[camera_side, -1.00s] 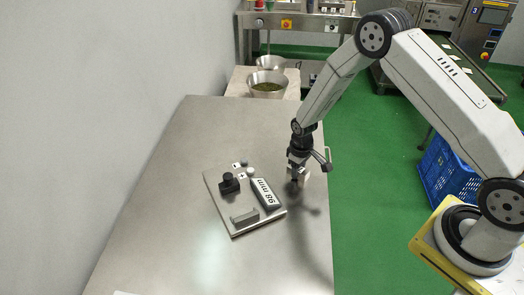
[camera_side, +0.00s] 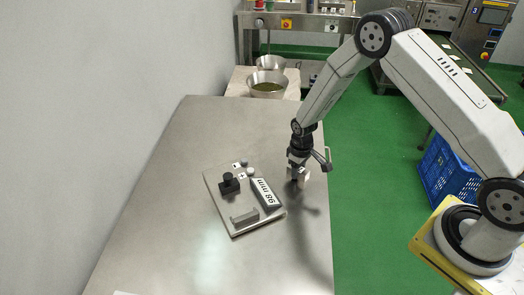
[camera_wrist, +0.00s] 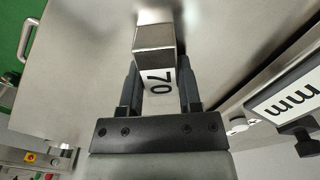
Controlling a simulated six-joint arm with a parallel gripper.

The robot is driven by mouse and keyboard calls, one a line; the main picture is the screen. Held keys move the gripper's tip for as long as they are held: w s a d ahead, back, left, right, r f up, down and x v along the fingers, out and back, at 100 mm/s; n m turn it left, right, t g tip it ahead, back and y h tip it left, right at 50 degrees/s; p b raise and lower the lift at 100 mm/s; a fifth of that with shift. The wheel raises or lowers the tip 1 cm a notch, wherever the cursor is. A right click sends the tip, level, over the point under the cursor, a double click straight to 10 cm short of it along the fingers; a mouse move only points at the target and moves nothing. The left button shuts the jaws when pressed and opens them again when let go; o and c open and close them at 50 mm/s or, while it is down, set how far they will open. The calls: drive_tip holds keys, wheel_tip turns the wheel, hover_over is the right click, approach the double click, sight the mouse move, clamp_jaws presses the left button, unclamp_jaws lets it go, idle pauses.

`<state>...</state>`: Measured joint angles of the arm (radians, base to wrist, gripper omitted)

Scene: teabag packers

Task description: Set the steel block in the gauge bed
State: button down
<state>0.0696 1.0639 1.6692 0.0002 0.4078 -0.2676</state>
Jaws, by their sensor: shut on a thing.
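My gripper (camera_wrist: 158,72) is shut on the steel block (camera_wrist: 153,36), with one dark finger on each side. The block is a bright metal bar with a white label reading 70, and it sticks out beyond the fingertips. In the side view my gripper (camera_side: 298,174) is low near the table's right edge, and the block is mostly hidden by it. Whether the block touches the table is unclear. The gauge plate (camera_side: 224,214) lies to the left of my gripper.
Small round buttons with white tags (camera_side: 242,172) sit at the plate's far corner. The steel table (camera_side: 180,150) is clear around the plate. A wall stands on the left. Metal bowls (camera_side: 267,85) stand beyond the far edge, and a blue crate (camera_side: 447,172) is on the floor.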

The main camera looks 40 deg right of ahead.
drive_tip(key=shift+r, duration=0.15)
idle(0.5)
drive_tip(key=shift+r, duration=0.6)
drive_tip(key=s+r, duration=1.1)
drive_tip(key=s, duration=0.3)
drive_tip(key=shift+a+r, duration=0.3)
drive_tip(key=shift+a, duration=0.1)
drive_tip(key=a+r+m, duration=0.1)
drive_tip(key=a+m, duration=0.1)
drive_tip(key=a, duration=0.6)
drive_tip(key=w+a+r+m, duration=0.1)
drive_tip(key=a+m, duration=0.1)
drive_tip(key=a, duration=0.7)
drive_tip(key=shift+w+r+m, duration=0.25)
drive_tip(key=shift+w+m, duration=0.05)
drive_tip(key=shift+m, duration=0.1)
